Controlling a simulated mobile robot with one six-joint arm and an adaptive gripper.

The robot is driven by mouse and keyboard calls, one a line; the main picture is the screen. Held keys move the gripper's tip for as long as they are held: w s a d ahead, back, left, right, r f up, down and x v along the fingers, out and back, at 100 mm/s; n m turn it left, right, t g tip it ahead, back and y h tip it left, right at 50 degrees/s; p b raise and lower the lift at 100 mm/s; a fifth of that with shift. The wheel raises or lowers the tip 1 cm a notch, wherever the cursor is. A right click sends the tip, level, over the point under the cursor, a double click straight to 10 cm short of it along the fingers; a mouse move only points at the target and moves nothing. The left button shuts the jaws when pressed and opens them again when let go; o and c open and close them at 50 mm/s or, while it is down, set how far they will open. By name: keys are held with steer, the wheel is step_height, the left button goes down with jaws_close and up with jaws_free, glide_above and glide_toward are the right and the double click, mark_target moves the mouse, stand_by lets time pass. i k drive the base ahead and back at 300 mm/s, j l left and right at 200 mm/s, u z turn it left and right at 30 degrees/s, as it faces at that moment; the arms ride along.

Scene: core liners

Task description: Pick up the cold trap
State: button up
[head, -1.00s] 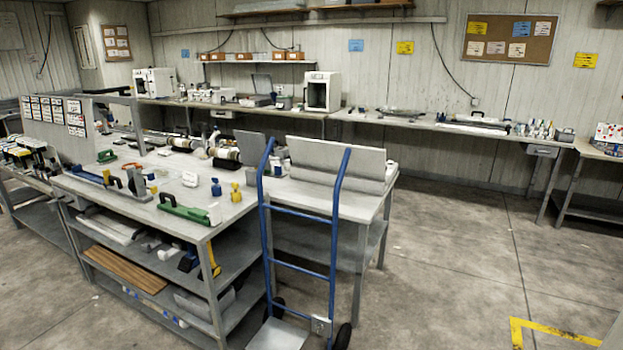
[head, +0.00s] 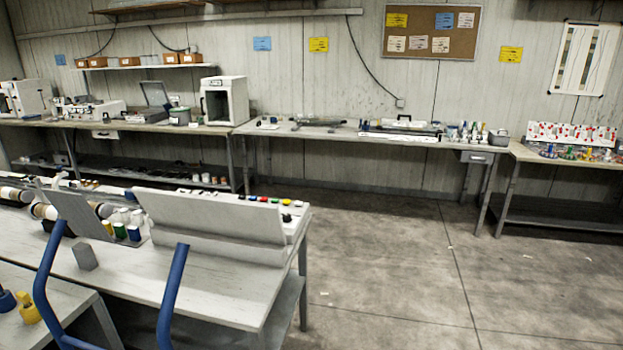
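I cannot pick out the cold trap with certainty among the many small items on the benches. My gripper is not in view. The near workbench (head: 225,290) carries a grey upright panel (head: 210,215), a darker tilted panel (head: 77,220), and several small bottles and rolls. A small grey block (head: 85,256) stands on its bare front part. The back bench (head: 330,133) along the wall holds small bottles (head: 470,133), a clear tray (head: 403,127) and other small parts.
A blue hand truck (head: 172,295) stands at the near workbench's front. A white box-shaped machine (head: 224,100) stands on the back left bench. A right-hand table (head: 560,158) holds colourful small parts. Open concrete floor (head: 400,255) lies between the benches, at centre and right.

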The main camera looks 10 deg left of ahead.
mark_target(106, 119)
steer(key=i+l+u, duration=0.15)
steer(key=i, duration=1.8)
steer(key=i+j+z, duration=0.1)
steer(key=i, duration=1.85)
steer(key=i+j+u, duration=0.1)
steer(key=i+u, duration=0.75)
steer(key=i+l+u, duration=0.15)
steer(key=i+u, duration=0.3)
steer(key=i+l+u, duration=0.25)
steer(key=u, duration=0.2)
steer(key=i+j+u, duration=0.4)
steer(key=i, duration=0.2)
steer(key=i+u, duration=0.4)
steer(key=i, duration=0.15)
steer(key=i+l+u, duration=0.1)
steer(key=i+u, duration=0.3)
steer(key=i, duration=6.1)
steer(key=i+z, duration=0.1)
steer(key=i, duration=0.4)
steer(key=i+j+z, duration=0.1)
steer(key=i, duration=0.35)
steer(key=i+j+z, duration=0.1)
steer(key=i, duration=0.4)
steer(key=i+j+z, duration=0.1)
steer(key=i, duration=0.4)
